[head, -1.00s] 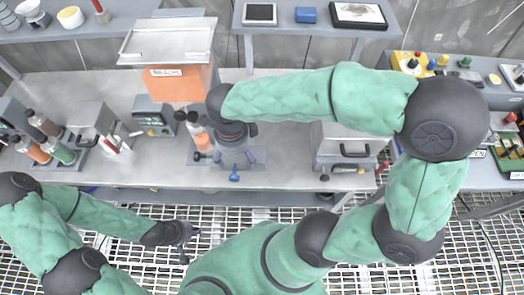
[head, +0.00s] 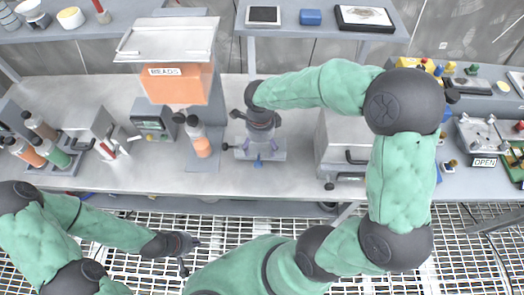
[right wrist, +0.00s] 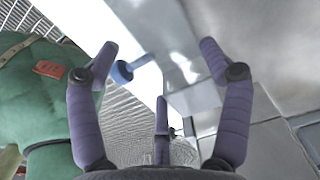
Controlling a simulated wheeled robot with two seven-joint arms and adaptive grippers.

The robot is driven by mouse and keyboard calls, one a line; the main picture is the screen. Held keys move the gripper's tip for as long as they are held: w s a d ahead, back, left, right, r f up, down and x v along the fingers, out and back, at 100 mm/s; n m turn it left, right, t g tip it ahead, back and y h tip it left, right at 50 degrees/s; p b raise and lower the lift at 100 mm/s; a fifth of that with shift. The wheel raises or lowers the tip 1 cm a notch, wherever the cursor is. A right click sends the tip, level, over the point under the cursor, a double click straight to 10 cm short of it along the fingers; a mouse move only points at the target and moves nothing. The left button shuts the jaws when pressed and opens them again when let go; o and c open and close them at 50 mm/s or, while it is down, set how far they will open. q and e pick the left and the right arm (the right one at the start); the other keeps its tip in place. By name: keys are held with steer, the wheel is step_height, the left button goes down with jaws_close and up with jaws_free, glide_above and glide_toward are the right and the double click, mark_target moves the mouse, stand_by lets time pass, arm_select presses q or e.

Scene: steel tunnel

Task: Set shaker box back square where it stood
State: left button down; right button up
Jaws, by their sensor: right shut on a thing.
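The shaker box is a small grey metal unit (head: 273,155) with a blue knob at its front, on the bench near the middle of the head view. My right gripper (head: 260,138) is over it from above and shut on it, covering most of its top. In the right wrist view its shiny grey surface (right wrist: 178,55) lies between my spread purple fingers (right wrist: 160,62), with the blue knob at the left. Whether its underside touches the bench I cannot tell. My left gripper (head: 184,252) hangs in front of the bench, away from everything; its finger opening is unclear.
An orange-filled bottle (head: 201,142) stands just left of the box, below the orange BEADS hopper (head: 178,84). A grey case with a black handle (head: 340,135) stands close on the right. More bottles (head: 52,150) stand at the far left. Clear bench lies in front.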

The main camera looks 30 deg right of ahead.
mark_target(262, 150)
steer(key=shift+w+d+f, duration=0.1)
steer(key=shift+d+f, duration=0.15)
steer(key=shift+f, duration=0.1)
steer(key=shift+w+d+f+b, duration=0.15)
steer(key=shift+f+b, duration=0.15)
steer(key=shift+f, duration=0.6)
steer(key=shift+d+f+b, duration=0.1)
steer(key=shift+f+b, duration=0.2)
steer(key=shift+f, duration=0.55)
steer(key=shift+f, duration=0.15)
steer(key=o, duration=1.6)
